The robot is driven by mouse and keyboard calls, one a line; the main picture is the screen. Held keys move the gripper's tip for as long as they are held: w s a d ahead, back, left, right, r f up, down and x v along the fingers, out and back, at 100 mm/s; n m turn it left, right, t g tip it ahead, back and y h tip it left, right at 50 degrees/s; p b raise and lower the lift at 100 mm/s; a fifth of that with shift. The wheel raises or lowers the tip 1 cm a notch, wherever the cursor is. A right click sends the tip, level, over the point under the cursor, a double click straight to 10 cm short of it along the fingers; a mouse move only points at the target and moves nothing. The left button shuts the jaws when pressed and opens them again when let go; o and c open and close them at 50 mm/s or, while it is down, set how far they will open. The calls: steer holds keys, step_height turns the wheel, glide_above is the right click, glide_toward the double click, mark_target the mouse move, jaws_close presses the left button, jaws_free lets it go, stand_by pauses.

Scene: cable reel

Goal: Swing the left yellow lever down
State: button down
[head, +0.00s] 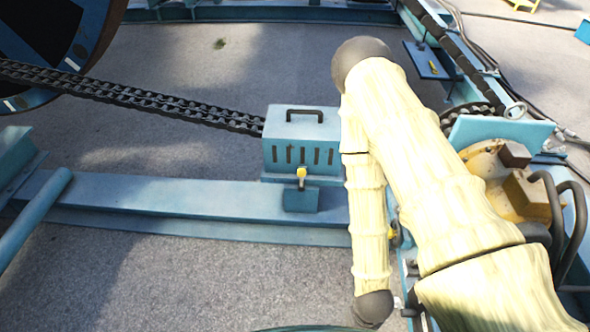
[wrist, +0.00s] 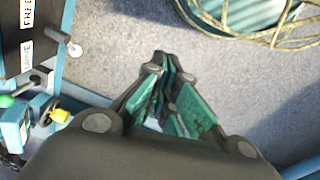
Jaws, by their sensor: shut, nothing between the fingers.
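A short yellow lever (head: 301,176) stands upright on a blue bracket in front of the slotted blue box in the head view. Another small yellow part (head: 392,238) shows beside my arm, largely hidden. In the wrist view a yellow knob (wrist: 60,116) sits on a blue fitting at the left; I cannot tell which lever it belongs to. My gripper (wrist: 163,68) is shut and empty, with its green-padded fingers together over the grey floor. It is to the right of the yellow knob and apart from it. In the head view my gripper cannot be made out.
The blue box (head: 290,128) has a handle on top, and a chain (head: 150,100) runs into it from the reel. A long blue beam (head: 170,198) crosses the floor.

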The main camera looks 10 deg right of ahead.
steer(key=shift+s, duration=0.1)
steer(key=w+a+f+m+t+y+b, duration=0.1)
steer(key=w+a+f+m+t+b, duration=0.25)
steer(key=w, duration=0.65)
steer(key=w+a+f+m+t+y+b, duration=0.15)
steer(key=w+f+b, duration=0.35)
steer(key=w, duration=0.5)
steer(key=w+a+f+m+t+y+b, duration=0.1)
steer(key=w+f+m+t+y+b, duration=0.15)
steer(key=w+b, duration=0.55)
steer(key=w+d+r+m+t+h+b, duration=0.1)
steer(key=w+d+r+m+t+b, duration=0.1)
steer(key=w+d, duration=0.3)
steer(key=w+d+r+m+t+b, duration=0.2)
steer(key=w+d, duration=0.4)
steer(key=w, duration=0.5)
steer(key=w+d+r+m+t+h+b, duration=0.1)
steer(key=w+d+r+t+b, duration=0.3)
steer(key=w, duration=0.5)
steer(key=shift+d+r+m+t+h+b, duration=0.35)
steer(key=shift+d+m+t+b, duration=0.2)
steer(key=shift+d+m+t, duration=0.15)
steer(key=shift+w, duration=0.1)
